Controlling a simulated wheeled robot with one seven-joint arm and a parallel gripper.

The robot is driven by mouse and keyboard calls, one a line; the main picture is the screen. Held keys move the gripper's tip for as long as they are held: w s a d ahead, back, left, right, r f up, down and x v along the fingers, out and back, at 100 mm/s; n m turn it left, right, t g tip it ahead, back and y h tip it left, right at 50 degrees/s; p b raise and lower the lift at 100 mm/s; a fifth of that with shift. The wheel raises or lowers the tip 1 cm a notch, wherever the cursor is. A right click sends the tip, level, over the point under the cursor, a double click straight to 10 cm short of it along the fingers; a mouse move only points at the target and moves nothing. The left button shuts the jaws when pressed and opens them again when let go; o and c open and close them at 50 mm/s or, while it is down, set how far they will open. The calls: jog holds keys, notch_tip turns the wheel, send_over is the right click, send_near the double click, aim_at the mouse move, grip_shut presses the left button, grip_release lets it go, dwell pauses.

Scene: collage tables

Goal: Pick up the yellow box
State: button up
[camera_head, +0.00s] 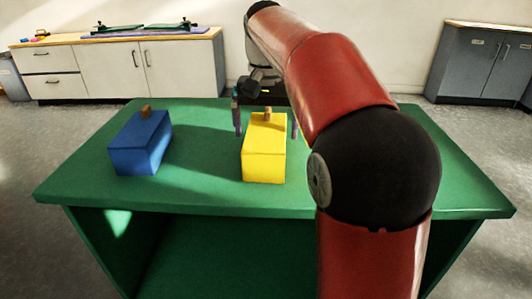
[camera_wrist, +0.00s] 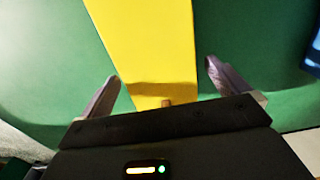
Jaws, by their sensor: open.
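The yellow box (camera_head: 264,162) stands upright on the green table (camera_head: 200,190), near its middle, with a small brown knob on top. My gripper (camera_head: 266,132) is open, with one finger to the left of the box and the other to its right, the right one partly hidden by my arm. In the wrist view, the yellow box (camera_wrist: 155,50) lies between and beyond the two spread fingers (camera_wrist: 165,80), with its brown knob close to the gripper body. I see a gap on each side, and nothing is held.
A blue box (camera_head: 140,145) with a similar knob stands on the table to the left; its edge shows at the right of the wrist view. White cabinets (camera_head: 120,68) and a grey cabinet (camera_head: 485,65) stand behind. The table between the boxes is clear.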

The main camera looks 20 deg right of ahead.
jog(key=shift+f, duration=0.8)
jog(key=c, duration=1)
